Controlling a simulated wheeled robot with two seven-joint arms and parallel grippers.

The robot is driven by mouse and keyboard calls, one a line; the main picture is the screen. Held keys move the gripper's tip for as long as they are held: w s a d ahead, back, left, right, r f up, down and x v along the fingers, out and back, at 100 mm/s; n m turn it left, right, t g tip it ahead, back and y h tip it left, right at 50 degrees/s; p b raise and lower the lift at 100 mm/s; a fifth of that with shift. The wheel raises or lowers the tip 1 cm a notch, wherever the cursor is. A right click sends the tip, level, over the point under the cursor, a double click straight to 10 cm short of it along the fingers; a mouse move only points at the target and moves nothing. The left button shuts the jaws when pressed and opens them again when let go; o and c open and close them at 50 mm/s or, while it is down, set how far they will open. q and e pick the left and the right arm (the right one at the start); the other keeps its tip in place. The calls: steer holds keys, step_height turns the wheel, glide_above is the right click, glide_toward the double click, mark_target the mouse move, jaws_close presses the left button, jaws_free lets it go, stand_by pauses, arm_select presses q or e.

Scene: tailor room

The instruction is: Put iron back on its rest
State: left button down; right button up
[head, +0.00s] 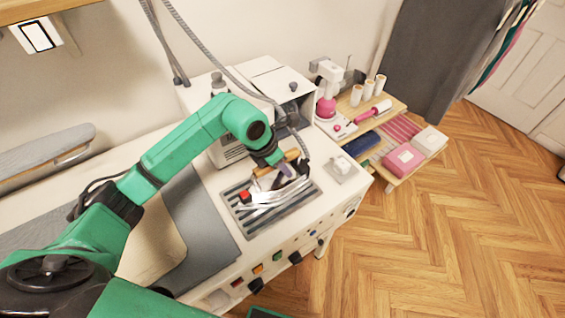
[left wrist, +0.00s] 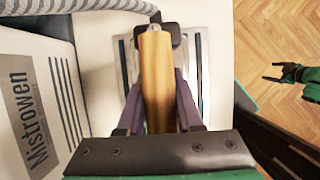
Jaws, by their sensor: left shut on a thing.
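The iron (head: 272,194), silver with a wooden handle, is over the grey ribbed rest (head: 252,226) on the white ironing station. I cannot tell whether its sole touches the rest. My left gripper (head: 285,168) reaches it from above and is shut on the handle. In the left wrist view, the wooden handle (left wrist: 157,80) lies between the purple fingers of my left gripper (left wrist: 159,105), with part of the ribbed rest (left wrist: 197,40) beyond. The fingers hide part of the iron. My right gripper (left wrist: 271,71) is open and empty, away over the floor.
A white boiler box (head: 275,85) stands behind the rest, and a grey hose (head: 215,62) hangs down to the iron. A small white block (head: 341,166) sits right of the rest. A low wooden shelf (head: 395,112) with sewing goods stands further right.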

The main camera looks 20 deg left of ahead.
arm_select(q)
steer(key=c, duration=0.6)
jaws_free()
steer(key=shift+s, duration=0.1)
steer(key=shift+o, duration=0.2)
steer(key=shift+r, duration=0.15)
steer(key=shift+a+r, duration=0.1)
steer(key=shift+r, duration=0.15)
steer(key=b+v, duration=0.2)
steer(key=v, duration=0.9)
steer(key=shift+s+r, duration=0.1)
steer(key=shift+r, duration=0.1)
